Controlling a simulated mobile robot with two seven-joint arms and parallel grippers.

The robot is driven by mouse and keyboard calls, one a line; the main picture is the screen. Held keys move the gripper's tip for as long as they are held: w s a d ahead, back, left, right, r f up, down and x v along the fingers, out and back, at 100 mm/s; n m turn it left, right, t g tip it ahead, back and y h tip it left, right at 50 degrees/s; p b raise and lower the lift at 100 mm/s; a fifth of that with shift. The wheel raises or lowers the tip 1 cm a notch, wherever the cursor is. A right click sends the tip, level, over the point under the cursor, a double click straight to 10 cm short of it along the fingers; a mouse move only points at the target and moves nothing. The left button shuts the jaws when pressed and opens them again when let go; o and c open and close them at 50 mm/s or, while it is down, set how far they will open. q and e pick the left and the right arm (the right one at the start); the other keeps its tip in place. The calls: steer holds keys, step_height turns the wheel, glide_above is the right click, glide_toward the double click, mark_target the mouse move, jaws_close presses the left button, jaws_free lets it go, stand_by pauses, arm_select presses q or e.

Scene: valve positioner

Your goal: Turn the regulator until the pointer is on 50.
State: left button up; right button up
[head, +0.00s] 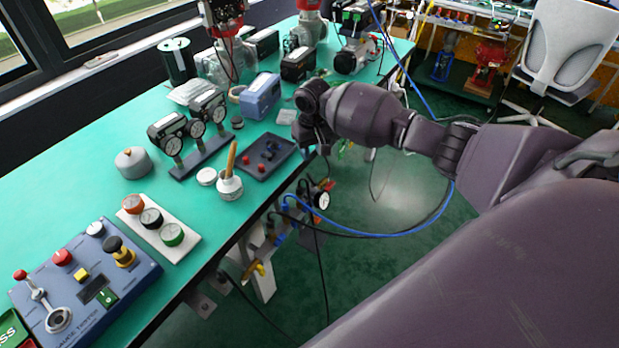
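A small round gauge (322,200) with a white face hangs at the table's front edge, among fittings and blue and black hoses. It is probably the regulator's gauge; its pointer is too small to read. The regulator's knob cannot be made out clearly. My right arm comes in from the right, and my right gripper (314,142) is over the table's front edge, above and apart from the gauge. Its fingers are dark and small, so I cannot tell if they are open or shut. My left gripper is not in view.
The green table (80,205) carries a dark tray (262,172) with red knobs, a white pot (229,186) with a brush, twin gauge units (172,145), a grey dome (132,162), a button strip (158,226) and a blue control box (85,290). Open floor lies right of the table.

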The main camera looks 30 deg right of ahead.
mark_target(311, 176)
step_height(311, 176, down, 9)
steer(key=shift+a+b, duration=0.15)
steer(key=shift+b, duration=0.95)
steer(key=shift+f, duration=0.75)
jaws_close()
